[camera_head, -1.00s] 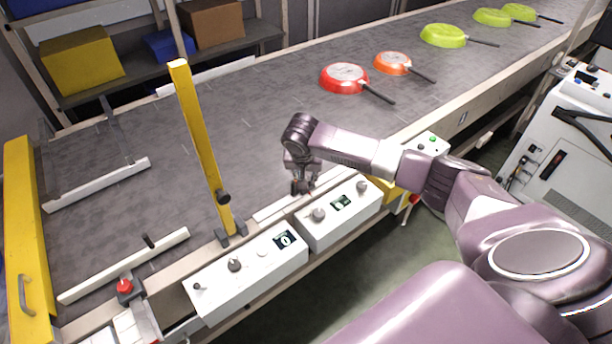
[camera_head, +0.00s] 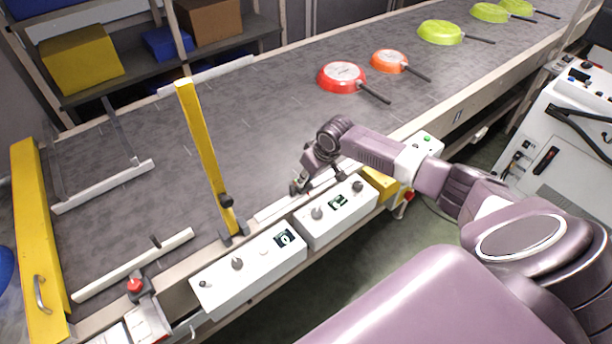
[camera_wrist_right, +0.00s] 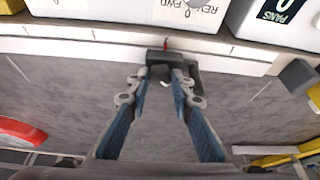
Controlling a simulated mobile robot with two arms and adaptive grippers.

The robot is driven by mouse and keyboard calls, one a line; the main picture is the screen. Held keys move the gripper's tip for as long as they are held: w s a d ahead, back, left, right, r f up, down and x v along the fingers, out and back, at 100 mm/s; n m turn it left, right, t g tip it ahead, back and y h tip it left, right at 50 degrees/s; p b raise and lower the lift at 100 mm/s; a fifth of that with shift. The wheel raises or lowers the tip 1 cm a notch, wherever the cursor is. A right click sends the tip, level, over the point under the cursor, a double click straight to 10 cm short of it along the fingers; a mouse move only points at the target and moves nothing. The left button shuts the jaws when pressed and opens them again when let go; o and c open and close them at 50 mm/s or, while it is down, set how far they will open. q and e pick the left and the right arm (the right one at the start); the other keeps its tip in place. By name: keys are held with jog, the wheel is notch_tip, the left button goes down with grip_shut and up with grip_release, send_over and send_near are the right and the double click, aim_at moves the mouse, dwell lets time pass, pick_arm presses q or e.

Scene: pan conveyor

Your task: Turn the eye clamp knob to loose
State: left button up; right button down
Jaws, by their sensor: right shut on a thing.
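My right gripper (camera_head: 298,189) is low over the near conveyor rail, just behind the white control boxes. In the right wrist view its two fingers (camera_wrist_right: 170,82) converge and are shut on a small part at a dark grey bracket (camera_wrist_right: 188,62) on the rail. I take this part to be the eye clamp knob; the fingers and bracket mostly hide it, and its turn angle cannot be read. A thin red mark (camera_wrist_right: 166,44) stands at the bracket's upper edge. My left gripper is not in view.
White control boxes (camera_head: 250,277) with knobs line the near edge. A red pan (camera_head: 341,78), an orange pan (camera_head: 388,62) and green pans lie farther back on the belt (camera_head: 285,130).

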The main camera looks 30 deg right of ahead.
jog(key=n+b, duration=0.1)
jog(key=n, duration=0.1)
jog(key=n+y+b, duration=0.1)
jog(key=shift+w+d+f+n+g, duration=0.1)
jog(key=shift+d+f+n+g, duration=0.1)
jog(key=shift+n+g, duration=0.15)
jog(key=n+y+b, duration=0.1)
jog(key=n+b, duration=0.1)
jog(key=n, duration=0.1)
jog(key=shift+g+b, duration=0.25)
jog(key=shift+b, duration=0.05)
jog(key=shift+d+r+n+g+y+b, duration=0.15)
jog(key=shift+n+g+y+b, duration=0.2)
jog(key=shift+n+b, duration=0.45)
jog(key=c, duration=1.7)
grip_release()
jog(key=shift+r, duration=0.1)
